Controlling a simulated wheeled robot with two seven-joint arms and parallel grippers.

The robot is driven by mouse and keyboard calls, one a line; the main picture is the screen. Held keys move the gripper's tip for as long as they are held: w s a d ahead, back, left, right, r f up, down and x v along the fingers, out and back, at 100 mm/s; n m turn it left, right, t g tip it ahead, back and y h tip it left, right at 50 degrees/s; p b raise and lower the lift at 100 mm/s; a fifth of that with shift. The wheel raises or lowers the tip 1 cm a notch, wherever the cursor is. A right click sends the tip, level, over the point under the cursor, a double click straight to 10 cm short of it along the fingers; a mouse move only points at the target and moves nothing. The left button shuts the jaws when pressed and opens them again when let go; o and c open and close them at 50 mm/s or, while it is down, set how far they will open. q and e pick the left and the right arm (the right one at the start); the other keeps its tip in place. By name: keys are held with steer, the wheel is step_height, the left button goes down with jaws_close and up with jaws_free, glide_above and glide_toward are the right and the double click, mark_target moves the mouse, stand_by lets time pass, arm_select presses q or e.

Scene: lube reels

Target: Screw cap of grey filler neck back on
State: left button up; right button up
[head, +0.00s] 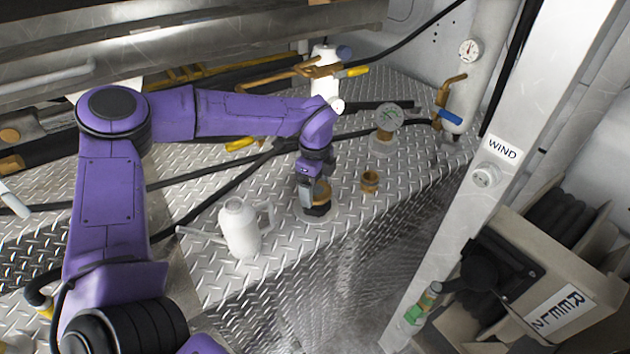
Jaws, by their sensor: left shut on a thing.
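My left gripper (315,203) points down on the tread plate, with its fingers shut around a brown, brass-coloured cap (323,190). Directly below it is a round grey neck base (304,214), mostly hidden by the fingers. I cannot tell whether the cap touches the neck or is seated on it. A second brass-coloured fitting (371,181) stands loose-looking on the plate to the right. Behind it is another neck (383,144) with a brass collar and a pale round disc with green marks (389,116) above. My right gripper is not in view.
A white jug (241,230) with a spout stands left of the gripper. Black hoses cross the tread plate (345,235), whose front edge drops away. A white post labelled WIND (503,148) stands to the right. A gauge (469,50) and brass valve (447,90) are at the back.

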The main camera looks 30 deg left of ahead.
arm_select(q)
steer(key=shift+m, duration=0.3)
steer(key=shift+r+m+p, duration=0.25)
steer(key=shift+m+p, duration=0.35)
steer(key=shift+m, duration=0.2)
steer(key=shift+m+p, duration=0.65)
steer(key=shift+m, duration=0.45)
steer(key=shift+w+f+m, duration=0.1)
steer(key=shift+m, duration=0.4)
steer(key=shift+f, duration=0.15)
